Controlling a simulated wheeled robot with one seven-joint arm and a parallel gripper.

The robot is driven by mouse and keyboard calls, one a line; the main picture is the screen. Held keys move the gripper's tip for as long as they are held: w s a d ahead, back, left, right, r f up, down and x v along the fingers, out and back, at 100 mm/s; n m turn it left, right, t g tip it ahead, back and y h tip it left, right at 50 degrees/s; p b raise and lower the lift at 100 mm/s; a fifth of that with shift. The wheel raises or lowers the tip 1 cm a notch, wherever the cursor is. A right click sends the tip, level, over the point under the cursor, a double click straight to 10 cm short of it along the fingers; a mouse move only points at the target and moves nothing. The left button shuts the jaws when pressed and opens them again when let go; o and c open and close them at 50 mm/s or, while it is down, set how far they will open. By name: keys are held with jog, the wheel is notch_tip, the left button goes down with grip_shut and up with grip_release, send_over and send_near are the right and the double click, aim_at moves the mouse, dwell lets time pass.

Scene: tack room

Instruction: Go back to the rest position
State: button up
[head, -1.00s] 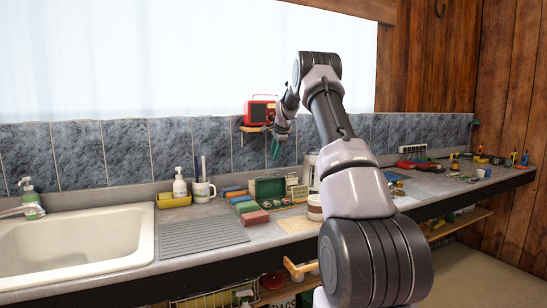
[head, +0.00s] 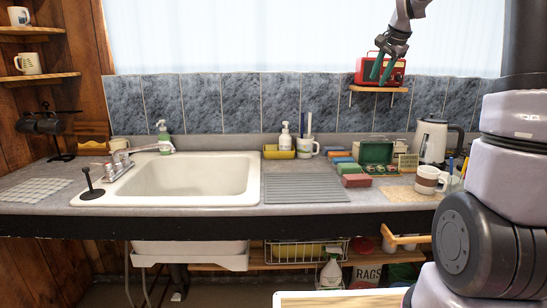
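My gripper (head: 381,70) hangs at the upper right of the head view, fingers pointing down. Its two green-tipped fingers are apart, with nothing seen between them. It shows in front of the red radio (head: 397,72), which sits on a small wall shelf (head: 379,89); I cannot tell how far apart they are in depth. My arm's thick lower links fill the right edge of the view, and the links between them and the wrist are out of frame.
A white sink (head: 190,178) is set in the grey counter (head: 225,210). Soap bottles, sponges, a green box (head: 376,152), a mug (head: 428,179) and a kettle (head: 432,139) stand along it. A mug rack (head: 52,130) stands at left. The grey drainer mat (head: 305,187) is bare.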

jog(key=s+a+r+n, duration=0.1)
jog(key=s+a+n, duration=0.15)
jog(key=s, duration=0.65)
jog(key=s+a+r+n, duration=0.1)
jog(key=s+a, duration=0.3)
jog(key=s, duration=0.5)
jog(key=s+a+f+n, duration=0.1)
jog(key=s+f+n, duration=0.1)
jog(key=s, duration=0.5)
jog(key=s+a+f+n+y, duration=0.1)
jog(key=s+f, duration=0.3)
jog(key=s, duration=0.4)
jog(key=shift+s+a+n+t, duration=0.25)
jog(key=shift+a+n+t, duration=0.1)
jog(key=shift+n, duration=0.1)
